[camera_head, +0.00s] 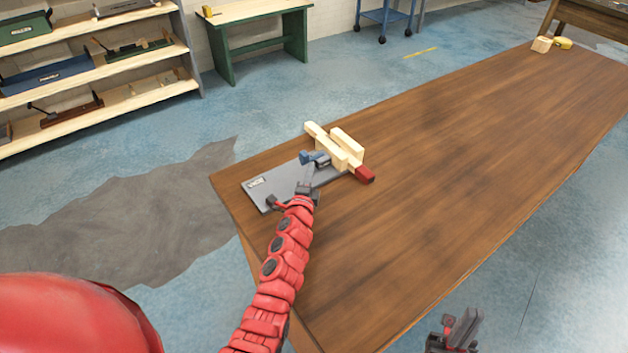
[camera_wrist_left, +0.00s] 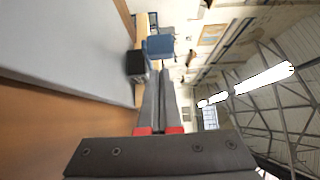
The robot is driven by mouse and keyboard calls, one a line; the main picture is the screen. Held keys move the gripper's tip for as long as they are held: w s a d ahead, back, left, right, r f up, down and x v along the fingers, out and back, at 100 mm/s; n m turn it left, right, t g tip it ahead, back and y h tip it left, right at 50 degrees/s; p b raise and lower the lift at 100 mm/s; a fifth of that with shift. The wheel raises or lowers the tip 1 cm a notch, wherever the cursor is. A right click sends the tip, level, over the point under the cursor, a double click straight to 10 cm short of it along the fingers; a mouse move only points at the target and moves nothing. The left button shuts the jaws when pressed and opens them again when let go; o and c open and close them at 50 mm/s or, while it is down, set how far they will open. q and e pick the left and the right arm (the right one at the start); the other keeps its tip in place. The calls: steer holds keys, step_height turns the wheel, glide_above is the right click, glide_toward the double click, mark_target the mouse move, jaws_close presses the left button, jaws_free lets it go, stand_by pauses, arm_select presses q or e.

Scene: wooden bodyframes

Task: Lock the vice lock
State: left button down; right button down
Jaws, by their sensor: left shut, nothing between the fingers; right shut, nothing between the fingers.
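The vice is a grey plate (camera_head: 262,192) with a small white label, lying near the left end of the wooden table. A blue part (camera_head: 313,157) stands on it, beside pale wooden pieces (camera_head: 345,145) and a red end piece (camera_head: 365,174). My left gripper (camera_head: 312,172) is shut and empty, close to the blue part. In the left wrist view its fingers (camera_wrist_left: 160,85) point towards the blue part (camera_wrist_left: 160,45) and a black block (camera_wrist_left: 137,65); I cannot tell whether they touch.
The wooden table (camera_head: 440,150) is clear to the right of the vice. Small pale and yellow items (camera_head: 543,44) sit at its far end. A shelf (camera_head: 90,75) with several tools stands at the left, and a green-legged bench (camera_head: 258,45) behind.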

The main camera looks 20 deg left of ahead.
arm_select(q)
steer(key=shift+w+a, duration=0.4)
steer(key=shift+a, duration=0.1)
steer(key=shift+a+m+h+p, duration=0.2)
steer(key=shift+m+h+p, duration=0.1)
steer(key=shift+h+p, duration=0.15)
